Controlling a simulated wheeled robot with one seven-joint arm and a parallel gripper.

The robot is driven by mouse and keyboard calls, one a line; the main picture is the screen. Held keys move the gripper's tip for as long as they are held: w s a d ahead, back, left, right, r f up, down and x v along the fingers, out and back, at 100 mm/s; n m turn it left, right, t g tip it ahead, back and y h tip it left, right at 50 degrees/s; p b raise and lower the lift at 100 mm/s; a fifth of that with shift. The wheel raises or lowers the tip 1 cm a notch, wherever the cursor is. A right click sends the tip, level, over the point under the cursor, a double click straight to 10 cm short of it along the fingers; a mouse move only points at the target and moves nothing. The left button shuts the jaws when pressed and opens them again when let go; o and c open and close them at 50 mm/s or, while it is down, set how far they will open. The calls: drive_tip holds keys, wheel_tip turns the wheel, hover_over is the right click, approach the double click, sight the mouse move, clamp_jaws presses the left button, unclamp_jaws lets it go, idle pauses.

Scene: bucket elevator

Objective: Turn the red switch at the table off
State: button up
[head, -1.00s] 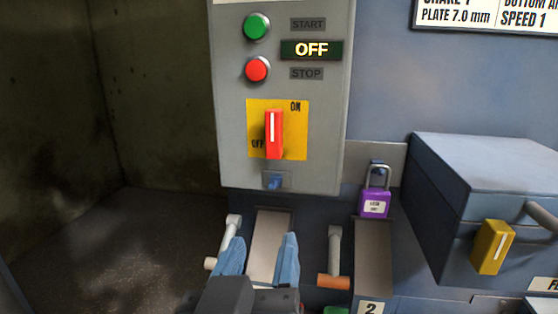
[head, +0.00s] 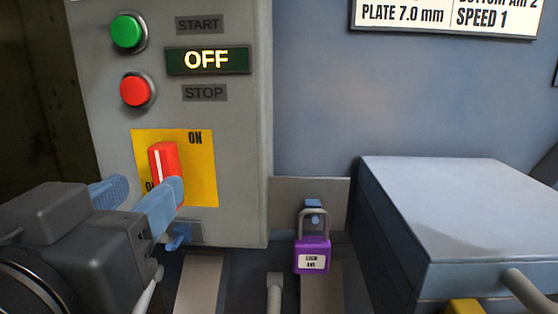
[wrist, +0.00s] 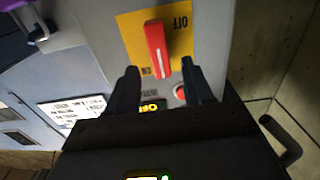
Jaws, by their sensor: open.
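The red switch (head: 163,160) is a red handle with a white stripe on a yellow plate (head: 200,170) of the grey panel. ON is printed at the plate's upper right; OFF, at its lower left, is mostly hidden by my gripper. The handle stands nearly upright. My gripper (head: 143,190) is open in front of the plate, its right blue finger overlapping the handle's lower part. In the upside-down wrist view, the switch (wrist: 157,45) lies ahead, with one end between my open fingertips (wrist: 160,70). Contact cannot be told.
Above are a green START button (head: 127,32), a lit OFF display (head: 207,60) and a red STOP button (head: 136,90). A purple padlock (head: 312,256) hangs right of the panel. A blue-grey box (head: 450,210) juts out at right.

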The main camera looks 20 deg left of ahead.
sight(161, 176)
drive_tip(key=shift+p+x, duration=0.4)
drive_tip(key=shift+x, duration=1.95)
clamp_jaws()
